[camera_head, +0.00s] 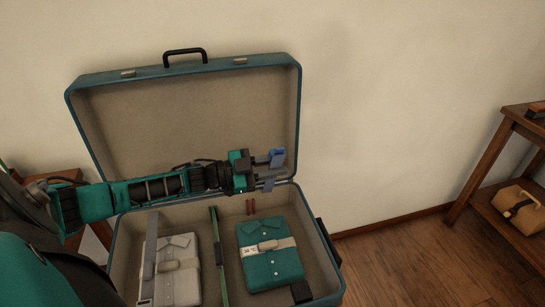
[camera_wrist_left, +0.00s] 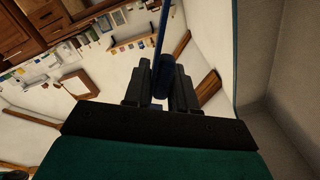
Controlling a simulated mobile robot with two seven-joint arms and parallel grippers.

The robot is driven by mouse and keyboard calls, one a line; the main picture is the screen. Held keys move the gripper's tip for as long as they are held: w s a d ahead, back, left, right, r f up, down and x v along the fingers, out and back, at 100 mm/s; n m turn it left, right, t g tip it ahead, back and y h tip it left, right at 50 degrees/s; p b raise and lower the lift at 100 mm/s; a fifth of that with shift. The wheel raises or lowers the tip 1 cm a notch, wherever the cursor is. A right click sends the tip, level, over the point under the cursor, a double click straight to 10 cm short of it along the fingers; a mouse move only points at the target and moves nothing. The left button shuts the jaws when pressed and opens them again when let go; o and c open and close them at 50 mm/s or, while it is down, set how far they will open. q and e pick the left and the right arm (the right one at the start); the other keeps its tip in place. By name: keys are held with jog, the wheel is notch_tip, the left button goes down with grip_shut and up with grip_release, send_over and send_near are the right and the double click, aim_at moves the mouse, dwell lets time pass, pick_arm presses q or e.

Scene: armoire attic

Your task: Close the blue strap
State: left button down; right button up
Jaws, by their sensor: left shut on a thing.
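My left gripper (camera_head: 272,170) reaches in from the left, above the back of the open teal suitcase's lower half (camera_head: 118,270). It is shut on the blue strap (camera_head: 277,153), seen as a short blue piece at the fingers. In the left wrist view, the blue strap (camera_wrist_left: 162,40) runs up from between the two dark fingers (camera_wrist_left: 160,90). The rest of the strap is hidden. The suitcase lid (camera_head: 190,110) stands upright behind. My right gripper is not in view.
The suitcase holds a folded grey shirt (camera_head: 178,285) and a folded teal shirt (camera_head: 272,272). A wooden shelf (camera_head: 480,165) with a tan bag (camera_head: 520,208) stands right; the floor between is clear.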

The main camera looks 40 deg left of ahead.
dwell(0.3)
pick_arm(q)
jog(key=c, duration=1.1)
grip_release()
jog(key=shift+p+v, duration=0.9)
jog(key=shift+v, duration=5.55)
